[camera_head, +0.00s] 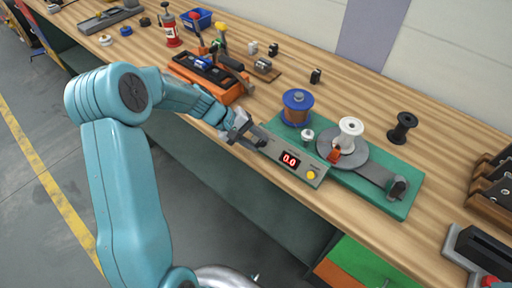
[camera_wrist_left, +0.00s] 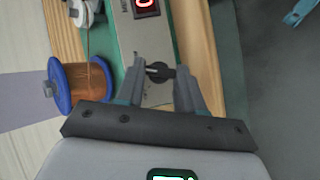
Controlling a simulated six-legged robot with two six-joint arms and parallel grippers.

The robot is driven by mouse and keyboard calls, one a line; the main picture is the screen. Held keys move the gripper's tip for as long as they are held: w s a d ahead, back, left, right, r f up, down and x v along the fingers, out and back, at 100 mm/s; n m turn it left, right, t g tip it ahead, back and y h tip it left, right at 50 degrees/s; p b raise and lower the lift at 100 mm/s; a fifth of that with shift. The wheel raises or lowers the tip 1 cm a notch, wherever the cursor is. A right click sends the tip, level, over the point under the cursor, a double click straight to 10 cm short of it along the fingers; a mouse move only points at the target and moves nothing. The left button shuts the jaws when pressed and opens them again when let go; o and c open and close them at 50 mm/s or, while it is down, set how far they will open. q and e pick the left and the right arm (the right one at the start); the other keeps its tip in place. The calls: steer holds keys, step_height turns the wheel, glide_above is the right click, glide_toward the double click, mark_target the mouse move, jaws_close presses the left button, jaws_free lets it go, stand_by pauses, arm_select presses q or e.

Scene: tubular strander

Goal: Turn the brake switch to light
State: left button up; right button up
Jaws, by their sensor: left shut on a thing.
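The brake switch (camera_wrist_left: 160,72) is a small black rotary knob on the grey control panel (camera_wrist_left: 160,95), seen in the left wrist view between my finger tips. A pale mark shows on its left side; the position labels around it are not readable. My left gripper (camera_wrist_left: 161,66) is shut on the knob, one finger on each side. In the head view my left gripper (camera_head: 258,140) is at the left end of the control panel (camera_head: 273,150) and hides the knob.
A green base (camera_head: 345,183) behind the panel carries a blue-rimmed copper spool (camera_head: 297,107), a white spool (camera_head: 350,134) and a grey disc. An orange tool tray (camera_head: 208,80) lies left of it. A black spool (camera_head: 403,127) stands to the right on the wooden bench.

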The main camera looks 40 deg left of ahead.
arm_select(q)
steer(key=n+b, duration=0.1)
steer(key=n+t+h+b, duration=0.1)
steer(key=b, duration=0.1)
steer(key=shift+s+f+b, duration=0.15)
steer(key=shift+f+b, duration=0.1)
steer(key=shift+b, duration=0.05)
steer(key=shift+r+n+t+b, duration=0.15)
steer(key=shift+n+t+b, duration=0.35)
steer(key=shift+n+b, duration=0.25)
steer(key=o, duration=1)
steer(key=shift+s+r, duration=0.1)
steer(key=shift+s, duration=0.05)
steer(key=shift+o, duration=0.2)
steer(key=v, duration=1.6)
steer(key=shift+a, duration=0.2)
